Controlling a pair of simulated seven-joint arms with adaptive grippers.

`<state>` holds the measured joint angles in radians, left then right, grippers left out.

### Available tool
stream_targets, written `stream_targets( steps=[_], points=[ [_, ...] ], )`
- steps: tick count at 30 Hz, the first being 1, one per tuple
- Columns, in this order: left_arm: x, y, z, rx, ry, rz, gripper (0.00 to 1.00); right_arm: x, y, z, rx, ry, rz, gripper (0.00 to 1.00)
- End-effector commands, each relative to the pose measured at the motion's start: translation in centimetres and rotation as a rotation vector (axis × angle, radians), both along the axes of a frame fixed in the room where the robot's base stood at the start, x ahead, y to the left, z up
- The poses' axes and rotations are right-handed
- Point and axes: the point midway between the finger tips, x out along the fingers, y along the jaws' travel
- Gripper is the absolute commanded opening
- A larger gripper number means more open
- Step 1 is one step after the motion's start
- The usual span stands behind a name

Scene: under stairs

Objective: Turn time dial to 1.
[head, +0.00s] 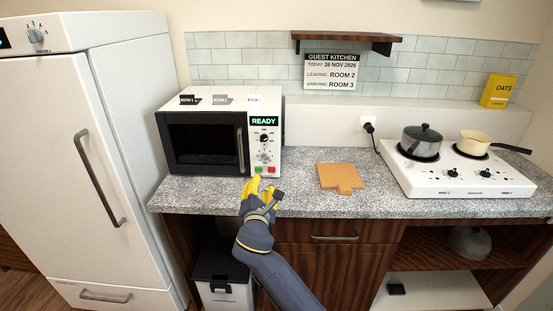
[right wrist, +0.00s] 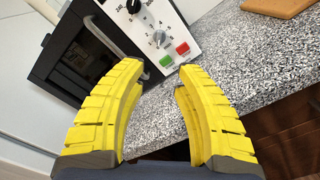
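A white microwave (head: 246,101) with a dark door stands on the counter at the left. Its control panel (head: 265,120) has a green READY display, two dials, and a green and a red button. The upper dial (head: 264,137) and the lower dial (head: 264,154) also show in the right wrist view, the lower one (right wrist: 158,38) with small numbers around it. I cannot clearly read which is the time dial or where it points. My right gripper (head: 263,186), with yellow fingers, is open and empty below and in front of the panel, apart from it (right wrist: 160,66). My left gripper is out of view.
The microwave's door handle (head: 240,150) stands out just left of the panel. A hob (head: 455,175) with two pots is farther right. A fridge (head: 75,150) stands at the left. A shelf (head: 345,37) hangs above.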

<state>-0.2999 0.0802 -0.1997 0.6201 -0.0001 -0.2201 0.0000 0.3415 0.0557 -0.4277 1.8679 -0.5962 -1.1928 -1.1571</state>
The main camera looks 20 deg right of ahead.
Motion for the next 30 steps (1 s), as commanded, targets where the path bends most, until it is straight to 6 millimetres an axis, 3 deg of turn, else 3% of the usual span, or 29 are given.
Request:
stream_targets(
  steps=[5,24,30],
  points=[
    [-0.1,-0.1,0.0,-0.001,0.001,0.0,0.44,1.3,-0.6,0.4,-0.008,-0.004,-0.003,0.32],
    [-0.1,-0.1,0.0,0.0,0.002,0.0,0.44,11.8,-4.7,0.4,-0.006,-0.003,-0.004,0.32],
    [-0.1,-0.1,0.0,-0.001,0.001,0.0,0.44,14.2,-5.6,0.3,-0.005,-0.002,-0.003,0.32]
  ],
)
